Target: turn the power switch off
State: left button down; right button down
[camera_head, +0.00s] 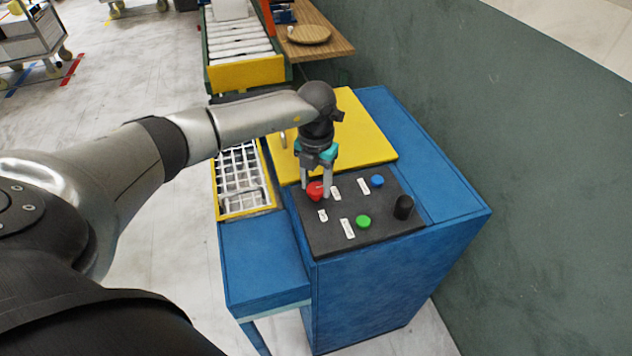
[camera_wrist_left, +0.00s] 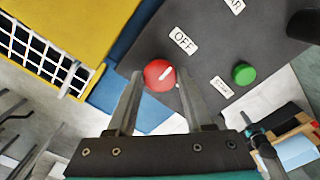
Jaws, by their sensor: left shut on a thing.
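The power switch is a round red knob (camera_head: 314,190) with a white pointer line, on the dark control panel (camera_head: 310,232) of the blue machine. My left gripper (camera_head: 317,192) points down at the panel, and its two fingers are shut on the red knob, one on each side. In the left wrist view the red knob (camera_wrist_left: 157,74) sits between the fingertips.
A green button (camera_head: 363,222), a blue button (camera_head: 377,181) and a black knob (camera_head: 403,207) share the panel with several white labels. A yellow plate (camera_head: 365,135) lies behind it. A white grid in a yellow frame (camera_head: 218,190) is at left. A dark green wall (camera_head: 500,130) stands right.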

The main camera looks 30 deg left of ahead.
aim_at(316, 187)
pick_arm(q)
jog(key=shift+c, duration=1.5)
grip_release()
jog(key=shift+r, duration=0.15)
notch_tip(316, 187, up, 15)
